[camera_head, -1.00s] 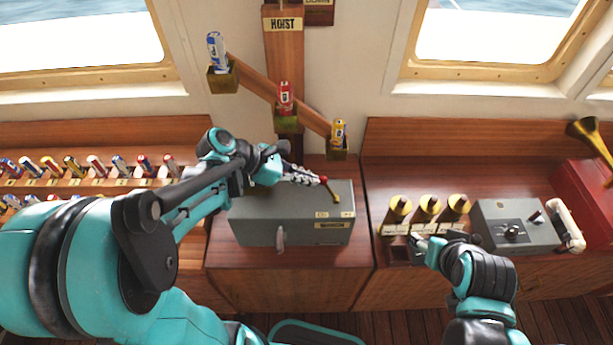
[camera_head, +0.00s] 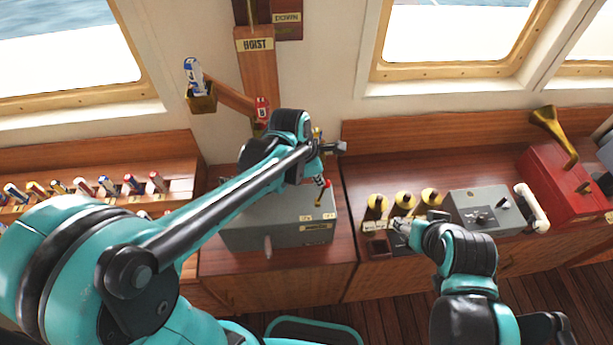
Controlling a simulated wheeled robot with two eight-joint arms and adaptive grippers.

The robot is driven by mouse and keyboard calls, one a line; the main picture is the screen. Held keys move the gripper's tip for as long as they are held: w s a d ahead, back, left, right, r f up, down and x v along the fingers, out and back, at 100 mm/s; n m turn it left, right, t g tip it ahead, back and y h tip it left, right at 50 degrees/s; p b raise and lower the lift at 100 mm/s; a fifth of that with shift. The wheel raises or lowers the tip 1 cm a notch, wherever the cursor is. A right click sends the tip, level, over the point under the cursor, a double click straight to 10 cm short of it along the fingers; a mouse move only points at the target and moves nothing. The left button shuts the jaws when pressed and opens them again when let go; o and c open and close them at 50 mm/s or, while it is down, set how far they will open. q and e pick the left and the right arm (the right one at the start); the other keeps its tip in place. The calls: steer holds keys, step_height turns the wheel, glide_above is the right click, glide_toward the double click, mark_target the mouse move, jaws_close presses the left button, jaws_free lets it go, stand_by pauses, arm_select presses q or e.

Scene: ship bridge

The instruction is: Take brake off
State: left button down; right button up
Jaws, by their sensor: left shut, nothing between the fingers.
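A grey box (camera_head: 275,222) stands on the wooden console in the middle. My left gripper (camera_head: 321,183) points down, shut and empty, at the left side of the knob. It looks close to or against the lever; contact is unclear. My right gripper (camera_head: 399,229) is in front of the gold-topped handles on the right console; its finger opening is unclear.
Several gold-topped handles (camera_head: 404,201) stand on the right console. A row of coloured cans (camera_head: 105,186) lines the left shelf. A hoist board (camera_head: 256,70) is on the wall.

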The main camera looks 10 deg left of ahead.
mark_target(329, 184)
arm_select(q)
steer(key=shift+w+d+y, duration=0.25)
steer(key=shift+d+y, duration=0.25)
steer(key=shift+d, duration=0.3)
steer(key=shift+w+d+f, duration=0.15)
steer(key=shift+d, duration=0.4)
arm_select(e)
steer(key=shift+f, duration=0.1)
arm_select(q)
steer(key=shift+d, duration=0.1)
steer(key=shift+a+r, duration=0.2)
steer(key=shift+a, duration=0.05)
steer(key=a+p+v, duration=0.1)
steer(key=p+v, duration=0.2)
steer(key=v, duration=0.9)
steer(key=shift+s, duration=0.25)
arm_select(e)
steer(key=shift+d+v, duration=0.15)
steer(key=shift+v, duration=0.8)
steer(key=shift+d+v, duration=0.1)
steer(key=shift+v, duration=0.85)
